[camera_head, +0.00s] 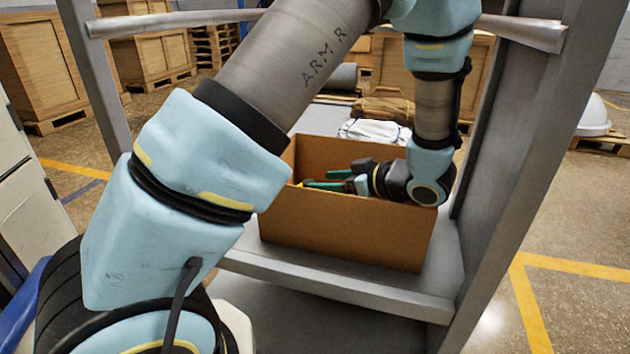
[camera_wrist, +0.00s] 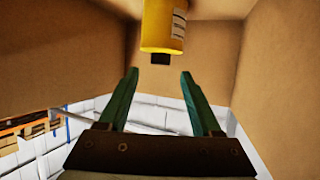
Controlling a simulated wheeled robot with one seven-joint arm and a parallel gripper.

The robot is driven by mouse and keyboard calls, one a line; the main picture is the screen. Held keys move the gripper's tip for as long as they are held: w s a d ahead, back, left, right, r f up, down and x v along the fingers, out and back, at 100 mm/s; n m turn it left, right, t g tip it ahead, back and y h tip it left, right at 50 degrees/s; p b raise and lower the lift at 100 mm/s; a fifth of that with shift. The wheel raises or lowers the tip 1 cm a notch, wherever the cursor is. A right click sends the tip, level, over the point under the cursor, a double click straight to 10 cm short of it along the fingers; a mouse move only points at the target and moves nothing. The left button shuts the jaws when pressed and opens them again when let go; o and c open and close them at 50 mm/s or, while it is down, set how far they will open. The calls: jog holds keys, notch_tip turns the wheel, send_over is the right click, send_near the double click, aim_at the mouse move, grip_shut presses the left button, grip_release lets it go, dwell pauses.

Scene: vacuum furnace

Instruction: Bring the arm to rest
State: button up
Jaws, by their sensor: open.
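My gripper (camera_head: 316,180) reaches into an open cardboard box (camera_head: 345,232) from its right side, its green fingers near the rim level. In the wrist view my gripper (camera_wrist: 159,73) is open, with nothing between its two green fingers. A yellow bottle (camera_wrist: 163,28) with a dark cap and a pale label is just beyond the fingertips, apart from them. My arm crosses the head view, bent over the box. The floor of the box is hidden in the head view.
The box stands on a grey shelf (camera_head: 340,285) between metal uprights (camera_head: 525,170). A metal bar (camera_head: 180,20) crosses behind my arm. A white folded cloth (camera_head: 375,132) and a brown bundle (camera_head: 384,110) lie behind the box. Wooden crates (camera_head: 40,65) stand at the back left.

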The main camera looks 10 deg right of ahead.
jog(key=shift+v, duration=1.05)
